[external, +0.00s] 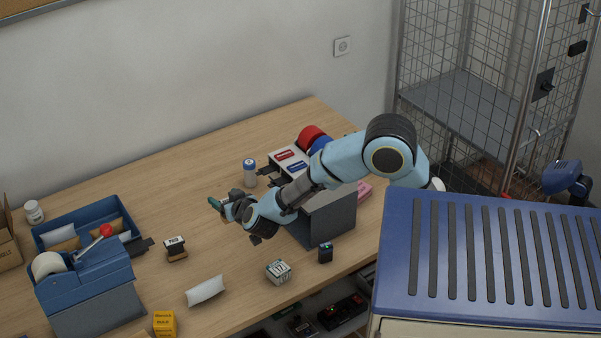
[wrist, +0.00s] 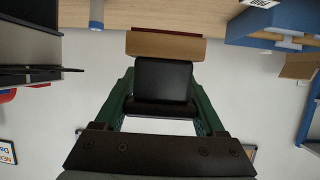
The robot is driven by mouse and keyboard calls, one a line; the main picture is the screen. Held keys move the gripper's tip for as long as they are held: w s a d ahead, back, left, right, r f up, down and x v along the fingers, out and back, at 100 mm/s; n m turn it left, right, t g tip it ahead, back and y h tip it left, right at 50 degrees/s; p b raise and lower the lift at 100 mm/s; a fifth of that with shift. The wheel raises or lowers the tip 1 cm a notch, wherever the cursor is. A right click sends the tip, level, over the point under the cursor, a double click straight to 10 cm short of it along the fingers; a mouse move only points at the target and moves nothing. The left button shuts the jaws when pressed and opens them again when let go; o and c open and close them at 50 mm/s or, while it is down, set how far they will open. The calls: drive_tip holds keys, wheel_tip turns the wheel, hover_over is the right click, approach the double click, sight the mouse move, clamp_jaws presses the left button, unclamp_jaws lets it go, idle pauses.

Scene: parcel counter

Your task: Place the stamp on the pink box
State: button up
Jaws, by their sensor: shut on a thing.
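My gripper (external: 216,204) is low over the middle of the table in the external view. In the wrist view its green fingers (wrist: 163,100) are shut on the black handle of a stamp (wrist: 165,45), which has a wooden block and a dark red edge. I cannot make out the held stamp clearly in the external view. The pink box (external: 364,190) shows only in part, behind my arm at the right of the table, well apart from my gripper. A second stamp, marked PAID (external: 175,248), stands on the table to the left of my gripper.
A grey organizer (external: 330,220) stands under my arm, near the red and blue tape rolls (external: 311,137). A blue-capped bottle (external: 249,173) is behind my gripper. A blue tape dispenser (external: 85,275) is at the left. A white pouch (external: 205,291) and small boxes lie near the front edge.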

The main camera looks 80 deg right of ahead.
wheel_tip(320, 180, up, 24)
drive_tip(key=s+d+m+g+h, duration=0.1)
drive_tip(key=s+d, duration=0.5)
drive_tip(key=d, duration=0.3)
drive_tip(key=s+d+m+g, duration=0.1)
drive_tip(key=s+d, duration=0.4)
drive_tip(key=d, duration=0.5)
drive_tip(key=s+d+m+g+h, duration=0.1)
drive_tip(key=s+d, duration=0.6)
drive_tip(key=s, duration=0.3)
drive_tip(key=s+d+m+g, duration=0.1)
drive_tip(key=s+d, duration=0.6)
drive_tip(key=s, duration=0.3)
drive_tip(key=shift+t, duration=0.3)
drive_tip(key=f+p, duration=0.2)
drive_tip(key=f, duration=3.4)
drive_tip(key=shift+w, duration=0.2)
drive_tip(key=shift+f, duration=0.1)
drive_tip(key=shift+f, duration=0.15)
drive_tip(key=o, duration=1.3)
